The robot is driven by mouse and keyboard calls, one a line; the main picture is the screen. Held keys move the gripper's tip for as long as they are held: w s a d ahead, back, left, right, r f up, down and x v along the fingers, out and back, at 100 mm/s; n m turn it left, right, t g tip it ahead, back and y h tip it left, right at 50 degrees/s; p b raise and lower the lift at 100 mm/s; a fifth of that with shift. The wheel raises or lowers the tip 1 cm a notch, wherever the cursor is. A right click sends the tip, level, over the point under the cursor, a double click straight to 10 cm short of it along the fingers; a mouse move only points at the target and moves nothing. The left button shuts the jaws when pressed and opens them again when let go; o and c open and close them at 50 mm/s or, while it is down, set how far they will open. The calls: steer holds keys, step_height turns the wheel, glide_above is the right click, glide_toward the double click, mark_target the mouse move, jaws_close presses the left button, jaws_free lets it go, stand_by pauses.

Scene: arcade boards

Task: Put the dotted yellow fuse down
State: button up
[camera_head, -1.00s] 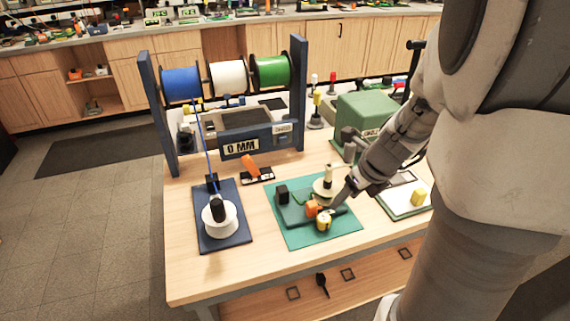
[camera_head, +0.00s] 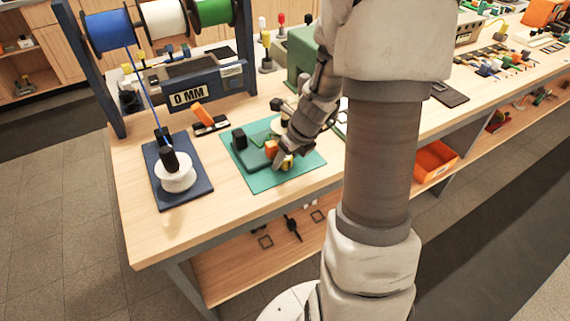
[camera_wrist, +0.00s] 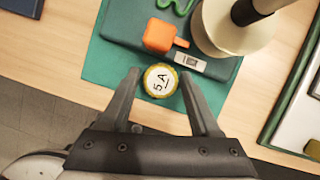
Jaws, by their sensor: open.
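The yellow fuse (camera_wrist: 160,80) has a round white top marked "5 A" and a yellow rim. It appears upright on the teal mat (camera_wrist: 97,62), in front of the dark green base with the orange block (camera_wrist: 159,36). My gripper (camera_wrist: 161,75) is open, one finger on each side of the fuse, with visible gaps. In the head view the fuse (camera_head: 287,163) is partly hidden behind my gripper (camera_head: 283,160), low over the mat (camera_head: 260,183). Its dots cannot be made out.
A pale round disc with a dark post (camera_wrist: 232,28) stands close behind the fuse on the right. A blue mat with a white spool (camera_head: 175,178) lies to the left. A spool rack (camera_head: 190,95) stands behind. Bare wood (camera_head: 222,203) lies in front.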

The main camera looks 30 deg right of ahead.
steer(key=shift+w+f, duration=0.1)
steer(key=shift+f, duration=0.1)
jaws_close()
steer(key=shift+r, duration=0.1)
